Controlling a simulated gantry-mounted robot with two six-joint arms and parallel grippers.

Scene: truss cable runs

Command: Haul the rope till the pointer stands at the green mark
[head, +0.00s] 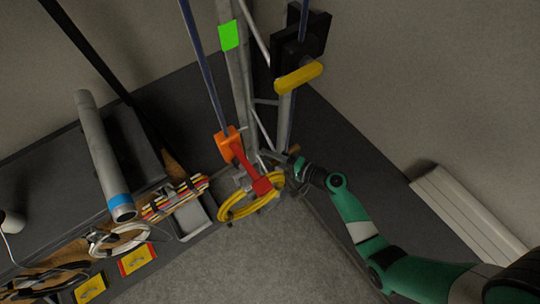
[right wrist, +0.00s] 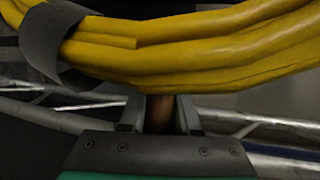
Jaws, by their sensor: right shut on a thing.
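The green mark (head: 229,35) is on an upright truss tube near the top of the head view. A blue rope (head: 204,65) runs down to an orange block (head: 228,143) with a red arm (head: 243,160), which looks like the pointer. It stands well below the green mark. A second blue rope passes a black fitting (head: 300,45) with a yellow bar (head: 298,78). My right gripper (head: 298,164) is low beside the truss, shut on a brown piece (right wrist: 160,113), apparently a handle on the rope; the join is unclear. My left gripper is out of view.
A yellow cable coil (head: 232,208) hangs beside my right gripper and fills the top of the right wrist view. A grey pipe (head: 103,150) with a blue band lies at left. A white ribbed panel (head: 462,218) is at right. The carpet in front is clear.

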